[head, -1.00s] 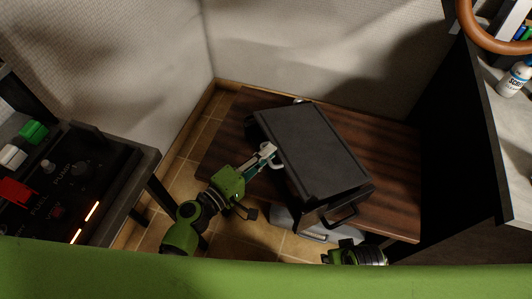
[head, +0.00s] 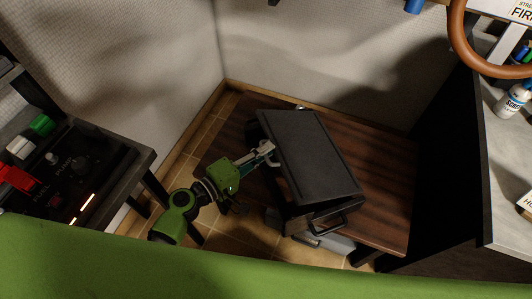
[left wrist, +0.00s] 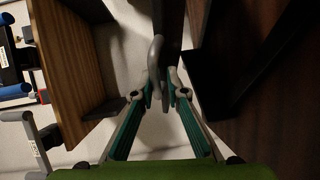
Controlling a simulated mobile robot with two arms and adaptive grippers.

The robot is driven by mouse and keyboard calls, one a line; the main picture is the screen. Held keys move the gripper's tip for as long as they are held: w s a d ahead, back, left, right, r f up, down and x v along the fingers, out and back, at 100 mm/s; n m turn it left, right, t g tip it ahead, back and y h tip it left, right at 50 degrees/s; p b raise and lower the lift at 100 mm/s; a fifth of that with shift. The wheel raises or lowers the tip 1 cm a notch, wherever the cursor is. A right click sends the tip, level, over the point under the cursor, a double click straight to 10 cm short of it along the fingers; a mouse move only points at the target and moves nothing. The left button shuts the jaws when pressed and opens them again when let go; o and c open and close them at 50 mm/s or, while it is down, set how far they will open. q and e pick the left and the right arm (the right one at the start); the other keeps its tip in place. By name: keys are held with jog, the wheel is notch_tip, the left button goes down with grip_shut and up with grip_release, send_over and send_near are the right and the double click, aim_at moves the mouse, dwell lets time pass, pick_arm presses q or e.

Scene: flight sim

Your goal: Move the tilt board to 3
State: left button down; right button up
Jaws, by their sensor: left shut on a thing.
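The tilt board appears to be the black panel (head: 312,160) on a dark base, on a brown wooden table in the head view. Its face slopes, and a gap shows between its near edge and the base. My left gripper (head: 267,149) is at the panel's left side, shut on a grey handle. In the left wrist view the handle (left wrist: 157,62) runs up between the fingertips of my left gripper (left wrist: 163,92). No number scale is readable, so I cannot tell the board's setting. My right gripper is out of view.
The wooden table top (head: 385,185) is bare right of the board. A dark control panel (head: 75,175) with switches stands at left. A desk (head: 500,200) with a white bottle (head: 514,99) is at right. Fabric walls close off the back.

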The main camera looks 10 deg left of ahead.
pick_arm(q)
jog(key=shift+w+a+r, duration=0.1)
jog(key=shift+r, duration=0.2)
jog(key=c, duration=2.3)
grip_release()
jog(key=shift+o, duration=0.7)
jog(key=shift+f, duration=0.1)
jog(key=shift+f, duration=0.1)
jog(key=v, duration=1.2)
